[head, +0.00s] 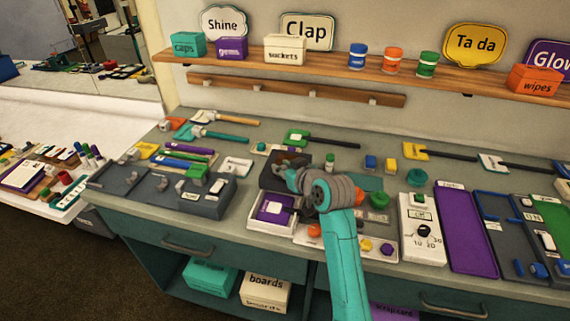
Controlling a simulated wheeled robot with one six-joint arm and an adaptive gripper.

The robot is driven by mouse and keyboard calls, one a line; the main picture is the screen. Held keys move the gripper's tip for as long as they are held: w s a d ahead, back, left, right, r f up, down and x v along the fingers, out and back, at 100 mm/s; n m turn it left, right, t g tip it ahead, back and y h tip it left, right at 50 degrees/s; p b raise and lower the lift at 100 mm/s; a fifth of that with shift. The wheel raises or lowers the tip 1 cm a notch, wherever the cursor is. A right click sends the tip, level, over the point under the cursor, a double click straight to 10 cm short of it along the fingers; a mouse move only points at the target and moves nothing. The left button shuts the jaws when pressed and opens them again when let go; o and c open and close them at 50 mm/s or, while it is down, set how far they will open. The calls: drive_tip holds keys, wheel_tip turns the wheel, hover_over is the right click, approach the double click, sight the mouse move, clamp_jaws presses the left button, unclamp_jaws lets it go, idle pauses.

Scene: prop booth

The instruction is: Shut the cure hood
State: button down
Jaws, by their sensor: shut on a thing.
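The cure hood looks to be the small white box with a purple inside (264,214) and a dark brown lid (272,170) on the counter. The lid is raised at the back of the box, and the box stands open at the front. My gripper (291,178) is at the right part of the lid and shut on it. My wrist and teal arm hide the right side of the lid and some of the counter behind. The exact grip on the lid is too small to see.
A white dial box (411,249) and a purple tray (466,232) stand to the right. Small coloured pots and blocks surround the hood, leaving little free room.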

drive_tip(key=s+a, duration=0.1)
drive_tip(key=s, duration=0.2)
drive_tip(key=s+a, duration=0.1)
drive_tip(key=s, duration=0.3)
drive_tip(key=s+a, duration=0.1)
drive_tip(key=s, duration=0.3)
drive_tip(key=shift+s+a, duration=0.2)
drive_tip(key=shift+a, duration=0.2)
drive_tip(key=c, duration=0.9)
unclamp_jaws()
drive_tip(key=shift+s, duration=0.1)
drive_tip(key=shift+c, duration=0.2)
drive_tip(key=v, duration=1.2)
drive_tip(key=shift+d+f, duration=0.1)
